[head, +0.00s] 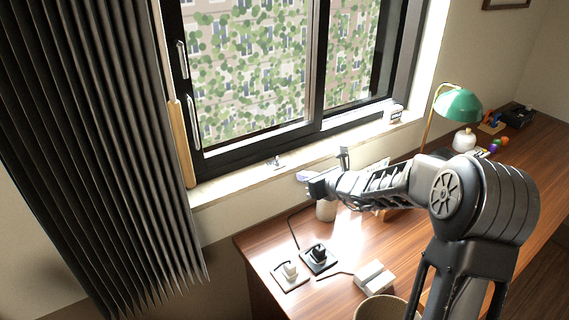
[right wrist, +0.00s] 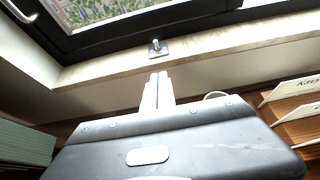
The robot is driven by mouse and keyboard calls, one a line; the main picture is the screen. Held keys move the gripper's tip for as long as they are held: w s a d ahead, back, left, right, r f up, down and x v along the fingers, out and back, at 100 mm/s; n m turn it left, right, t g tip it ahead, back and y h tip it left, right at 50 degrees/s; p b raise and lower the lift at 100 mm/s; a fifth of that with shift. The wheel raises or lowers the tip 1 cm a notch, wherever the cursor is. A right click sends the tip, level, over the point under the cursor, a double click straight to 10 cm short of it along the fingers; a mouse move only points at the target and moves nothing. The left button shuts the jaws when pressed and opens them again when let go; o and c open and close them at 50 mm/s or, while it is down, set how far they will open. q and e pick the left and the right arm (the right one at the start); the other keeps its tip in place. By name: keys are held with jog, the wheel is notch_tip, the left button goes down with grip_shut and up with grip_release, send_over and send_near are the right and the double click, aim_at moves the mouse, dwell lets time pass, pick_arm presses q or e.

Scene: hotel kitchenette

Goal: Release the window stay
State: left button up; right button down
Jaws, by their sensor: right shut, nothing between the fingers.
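The window stay is a small metal fitting (head: 275,162) on the pale sill, at the foot of the black window frame (head: 250,140). In the right wrist view the stay (right wrist: 156,47) stands upright just beyond my fingertips, with a visible gap. My right gripper (head: 308,182) is over the front of the sill, to the right of the stay and nearer the desk. In the right wrist view its two pale fingers (right wrist: 158,80) are together and empty. The window looks closed; two light handles (head: 193,122) show on its left side. My left gripper is not in view.
A dark pleated curtain (head: 95,150) hangs at the left. The wooden desk (head: 262,254) below bears sockets (head: 318,257), a pale cup (head: 326,210) under my gripper, and a green lamp (head: 458,106). A small white item (head: 393,114) stands on the sill's right end.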

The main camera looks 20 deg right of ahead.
jog(key=p, duration=0.1)
send_near(278, 162)
jog(key=f, duration=0.1)
jog(key=w+f, duration=0.1)
jog(key=f, duration=0.1)
jog(key=shift+a+f, duration=0.2)
jog(key=shift+f, duration=0.05)
jog(key=w+p, duration=0.1)
jog(key=w, duration=0.1)
jog(key=w+r+p, duration=0.1)
jog(key=shift+w+a+p, duration=0.25)
jog(key=shift+w+p, duration=0.1)
jog(key=shift+w, duration=0.2)
jog(key=shift+w+r+b, duration=0.35)
jog(key=shift+r+b, duration=0.15)
jog(key=shift+b, duration=0.2)
jog(key=shift+w+a+r, duration=0.15)
jog(key=shift+w+r, duration=0.4)
jog(key=shift+w, duration=0.1)
jog(key=shift+r, duration=0.15)
